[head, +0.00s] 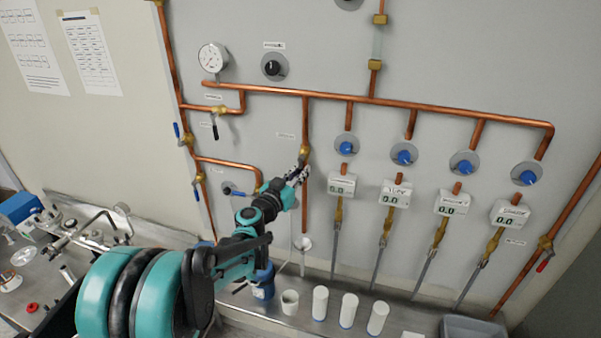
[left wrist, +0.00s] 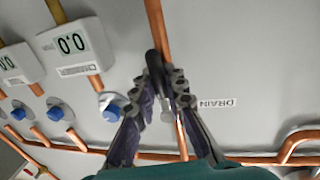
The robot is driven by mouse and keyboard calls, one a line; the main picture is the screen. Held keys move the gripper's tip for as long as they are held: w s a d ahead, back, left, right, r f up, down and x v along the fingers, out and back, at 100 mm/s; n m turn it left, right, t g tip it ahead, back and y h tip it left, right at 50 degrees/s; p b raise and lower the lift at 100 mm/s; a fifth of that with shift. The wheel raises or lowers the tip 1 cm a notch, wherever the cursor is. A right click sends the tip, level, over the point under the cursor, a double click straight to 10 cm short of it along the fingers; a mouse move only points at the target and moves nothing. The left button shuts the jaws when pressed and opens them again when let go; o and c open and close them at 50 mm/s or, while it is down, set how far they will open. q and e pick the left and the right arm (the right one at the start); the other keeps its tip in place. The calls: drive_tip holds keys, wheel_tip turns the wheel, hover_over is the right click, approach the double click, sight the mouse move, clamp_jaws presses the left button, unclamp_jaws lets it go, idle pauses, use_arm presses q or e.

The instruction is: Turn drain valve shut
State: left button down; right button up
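The drain valve (head: 303,152) is a brass body on the vertical copper pipe at the middle of the grey panel. Its black lever (left wrist: 152,62) shows in the left wrist view, beside the white "DRAIN" label (left wrist: 217,103), which appears upside down. My left gripper (head: 301,172) is at the valve, just below its body in the head view. In the left wrist view its fingers (left wrist: 166,80) are drawn close together, with the lever between their tips. The fingers hide part of the lever and the valve body. My right gripper is not in view.
A pressure gauge (head: 212,57) and a black knob (head: 272,67) sit above. Flow meters (head: 341,184) with blue knobs (head: 346,147) line the panel on the right. Below, white cylinders (head: 348,310) and a blue bottle (head: 262,285) stand on the bench. A white funnel (head: 303,242) is under the drain pipe.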

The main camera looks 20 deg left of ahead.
use_arm(q)
drive_tip(key=shift+a, duration=0.1)
idle(0.5)
drive_tip(key=shift+a+r+m+g+y, duration=0.3)
drive_tip(key=shift+a+r+m+y, duration=0.35)
drive_tip(key=shift+m, duration=2)
drive_tip(key=shift+a+r+m+g+y, duration=0.3)
drive_tip(key=shift+a+r+m+y, duration=0.35)
drive_tip(key=shift+m, duration=1.95)
drive_tip(key=shift+a+r+m+g+y, duration=0.35)
drive_tip(key=shift+a+r+m, duration=0.45)
drive_tip(key=shift+m, duration=1.85)
drive_tip(key=shift+r, duration=0.1)
drive_tip(key=c, duration=1.6)
unclamp_jaws()
drive_tip(key=shift+d, duration=0.1)
drive_tip(key=shift+o, duration=0.2)
drive_tip(key=v, duration=1.2)
